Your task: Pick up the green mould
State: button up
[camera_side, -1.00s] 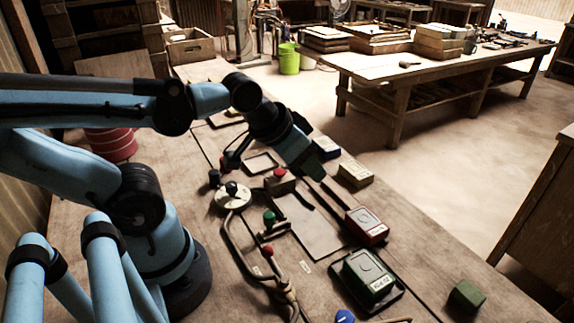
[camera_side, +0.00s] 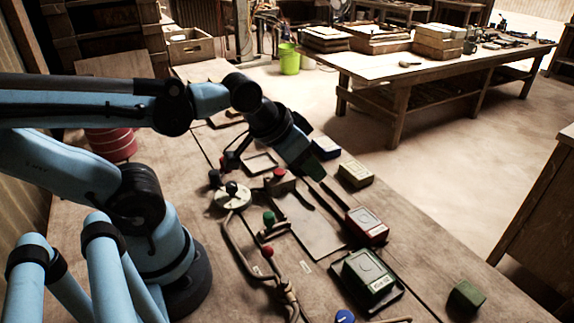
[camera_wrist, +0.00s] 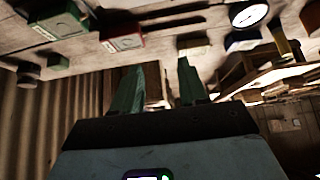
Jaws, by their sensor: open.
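The green mould (camera_side: 368,277) is a dark green block with a pale label on top. It rests on a black base plate near the front right of the bench in the side view. In the wrist view it shows at the top left (camera_wrist: 58,22). My gripper (camera_wrist: 160,66) has two teal fingers spread apart, with nothing between them. In the side view it hangs over the far part of the bench, beside the blue and cream moulds and well away from the green mould.
A red mould (camera_side: 367,225) stands between my gripper and the green mould. A cream mould (camera_side: 355,174) and a blue mould (camera_side: 327,147) stand farther back. A plain green block (camera_side: 466,297) lies to the right. Knobbed levers and a bent pipe (camera_side: 233,240) stand left of the moulds.

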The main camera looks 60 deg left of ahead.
jog(key=o, duration=0.4)
jog(key=n+g+h, duration=0.4)
jog(key=n+g, duration=0.3)
jog(key=n, duration=1.1)
send_near(369, 268)
jog(key=shift+x, duration=4.4)
